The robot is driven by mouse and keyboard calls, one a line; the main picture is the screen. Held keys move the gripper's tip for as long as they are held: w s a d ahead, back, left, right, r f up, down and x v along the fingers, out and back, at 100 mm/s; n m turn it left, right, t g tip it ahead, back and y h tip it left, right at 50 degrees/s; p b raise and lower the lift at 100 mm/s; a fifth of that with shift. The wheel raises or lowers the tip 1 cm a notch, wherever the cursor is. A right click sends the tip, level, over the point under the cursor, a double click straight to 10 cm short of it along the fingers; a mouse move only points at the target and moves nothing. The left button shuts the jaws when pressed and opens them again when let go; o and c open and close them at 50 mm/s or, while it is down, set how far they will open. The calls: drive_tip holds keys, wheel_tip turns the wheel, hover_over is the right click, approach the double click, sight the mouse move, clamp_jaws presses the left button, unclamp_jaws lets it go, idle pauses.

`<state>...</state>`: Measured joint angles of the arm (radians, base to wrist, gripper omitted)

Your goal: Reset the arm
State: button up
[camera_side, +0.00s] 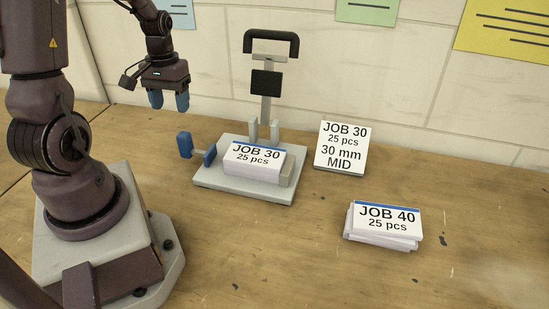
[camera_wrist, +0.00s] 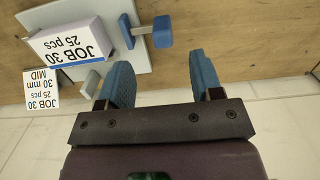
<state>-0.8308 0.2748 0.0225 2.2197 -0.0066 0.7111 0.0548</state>
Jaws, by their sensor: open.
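My gripper (camera_side: 169,100) hangs above the table behind the stitching fixture, to its left in the side view. Its two blue fingertips are apart with nothing between them, as the wrist view (camera_wrist: 162,85) also shows. The stitching fixture has a grey base plate (camera_side: 232,194) and a post with a black handle (camera_side: 271,45). A JOB 30 stack (camera_side: 252,163) lies on the plate; it also shows in the wrist view (camera_wrist: 75,42). A blue-padded clamp (camera_side: 197,150) stands at the plate's left edge.
A JOB 30 card reading 30 mm MID (camera_side: 341,147) leans upright right of the fixture. A JOB 40 stack (camera_side: 383,226) lies on the wooden table (camera_side: 470,265) at front right, its lower sheets uneven. The table's right side is clear. A tiled wall (camera_side: 405,70) stands behind.

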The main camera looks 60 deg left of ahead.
drive_tip(key=d+r+m+t, duration=0.3)
drive_tip(key=d+r, duration=0.5)
drive_tip(key=d, duration=0.3)
drive_tip(key=d+r+m+t, duration=0.3)
drive_tip(key=d+r+m, duration=0.3)
drive_tip(key=d+r, duration=0.3)
drive_tip(key=shift+d+r+y, duration=0.15)
drive_tip(key=shift+d+y, duration=0.15)
drive_tip(key=shift+d, duration=0.95)
